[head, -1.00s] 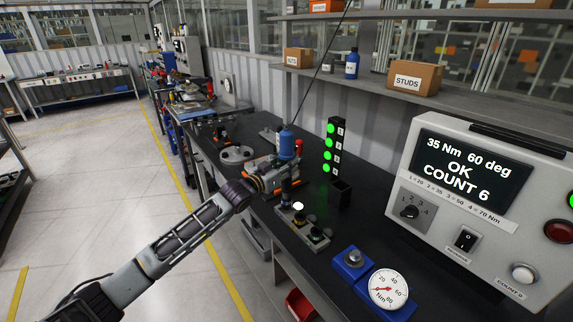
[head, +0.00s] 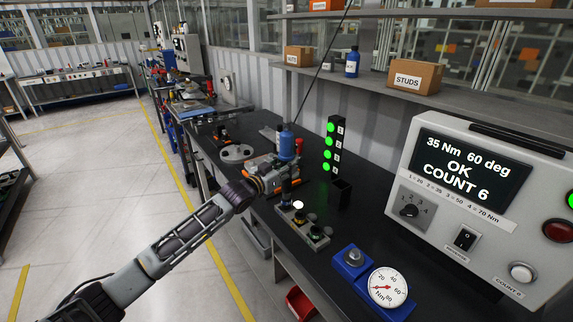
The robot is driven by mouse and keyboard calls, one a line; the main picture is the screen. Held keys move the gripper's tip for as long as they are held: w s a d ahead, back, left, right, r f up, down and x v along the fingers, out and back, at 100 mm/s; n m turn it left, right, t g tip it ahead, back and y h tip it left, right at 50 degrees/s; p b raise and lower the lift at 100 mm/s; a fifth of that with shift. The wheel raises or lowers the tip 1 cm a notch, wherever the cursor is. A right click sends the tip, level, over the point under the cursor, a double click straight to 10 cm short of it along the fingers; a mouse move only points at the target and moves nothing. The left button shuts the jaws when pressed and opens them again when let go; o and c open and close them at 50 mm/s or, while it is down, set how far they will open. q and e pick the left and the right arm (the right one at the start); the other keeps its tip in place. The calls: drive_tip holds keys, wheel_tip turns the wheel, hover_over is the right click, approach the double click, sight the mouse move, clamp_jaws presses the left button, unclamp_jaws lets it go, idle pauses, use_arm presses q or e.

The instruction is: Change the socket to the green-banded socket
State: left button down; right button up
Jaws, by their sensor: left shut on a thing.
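My left gripper (head: 272,181) reaches over the bench and is shut on the hanging tightening tool. The tool has a blue top (head: 287,142) and hangs from a dark cable; its middle is partly hidden by the gripper. Its dark lower end (head: 287,191) points down at the far end of the socket tray (head: 292,233). Whether it touches the tray or a socket there, I cannot tell. Dark sockets (head: 316,232) stand in the tray beside a bright white spot; their band colours are too small to tell surely. My right gripper is not in view.
A control box (head: 480,220) at right reads "35 Nm 60 deg OK COUNT 6". A light stack (head: 330,145) shows green lamps. A blue-based gauge (head: 388,288) stands near the front edge. A round grey part (head: 237,153) lies beyond the gripper.

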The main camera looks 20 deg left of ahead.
use_arm(q)
drive_tip(key=shift+f, duration=0.1)
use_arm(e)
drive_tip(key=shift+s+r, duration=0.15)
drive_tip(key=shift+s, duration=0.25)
use_arm(q)
drive_tip(key=shift+f, duration=0.35)
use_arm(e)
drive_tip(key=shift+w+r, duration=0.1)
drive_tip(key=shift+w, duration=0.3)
use_arm(q)
drive_tip(key=shift+f, duration=0.15)
idle(0.5)
drive_tip(key=shift+f, duration=0.25)
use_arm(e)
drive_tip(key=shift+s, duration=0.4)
use_arm(q)
drive_tip(key=shift+p, duration=0.5)
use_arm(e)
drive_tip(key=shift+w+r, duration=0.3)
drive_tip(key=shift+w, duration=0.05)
use_arm(q)
drive_tip(key=shift+f, duration=0.1)
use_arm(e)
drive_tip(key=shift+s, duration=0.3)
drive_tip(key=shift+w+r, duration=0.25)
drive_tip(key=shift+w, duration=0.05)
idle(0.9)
